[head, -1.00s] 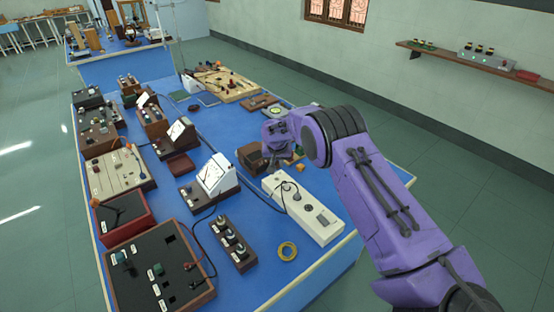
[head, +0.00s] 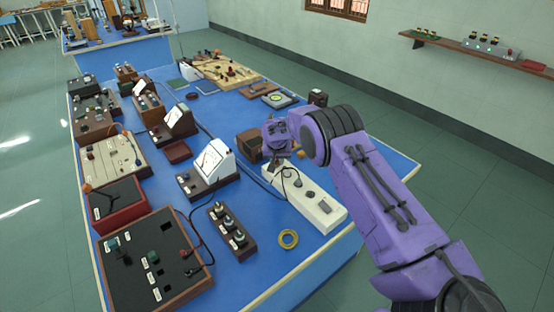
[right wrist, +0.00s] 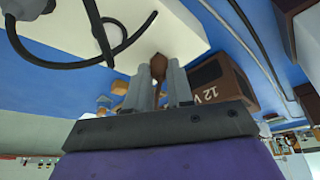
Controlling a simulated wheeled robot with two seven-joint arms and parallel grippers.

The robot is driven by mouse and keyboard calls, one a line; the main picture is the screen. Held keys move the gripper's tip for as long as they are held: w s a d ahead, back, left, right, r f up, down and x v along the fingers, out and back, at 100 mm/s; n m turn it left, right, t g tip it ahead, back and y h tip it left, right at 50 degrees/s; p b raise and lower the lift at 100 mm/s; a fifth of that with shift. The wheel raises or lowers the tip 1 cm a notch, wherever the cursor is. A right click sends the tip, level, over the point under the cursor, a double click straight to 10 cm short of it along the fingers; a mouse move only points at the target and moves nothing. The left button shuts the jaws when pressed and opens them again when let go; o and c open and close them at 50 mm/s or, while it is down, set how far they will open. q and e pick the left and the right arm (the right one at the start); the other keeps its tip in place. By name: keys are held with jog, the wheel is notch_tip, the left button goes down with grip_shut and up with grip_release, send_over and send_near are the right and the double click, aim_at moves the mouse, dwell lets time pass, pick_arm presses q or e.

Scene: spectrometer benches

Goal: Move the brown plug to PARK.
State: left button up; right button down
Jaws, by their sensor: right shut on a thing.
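The brown plug (right wrist: 158,64) shows between the fingertips in the right wrist view, with a thin brown part running down between the fingers. My right gripper (right wrist: 160,72) is shut on it, close to the white socket strip (right wrist: 172,32). I cannot tell whether the plug touches the strip. In the head view, my right gripper (head: 278,154) is over the far end of the white socket strip (head: 322,212), and the plug is hidden there. I cannot read a PARK label in either view. My left gripper is not in view.
A brown box marked 12 V (right wrist: 226,82) stands close beside the right gripper. A black cord (right wrist: 70,62) loops over the strip. A white-faced meter (head: 212,160) stands left of the strip.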

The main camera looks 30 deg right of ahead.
jog(key=c, duration=0.9)
grip_release()
jog(key=b+v, duration=0.2)
jog(key=v, duration=0.8)
jog(key=shift+s+r, duration=0.1)
jog(key=shift+r, duration=0.15)
jog(key=shift+a, duration=0.1)
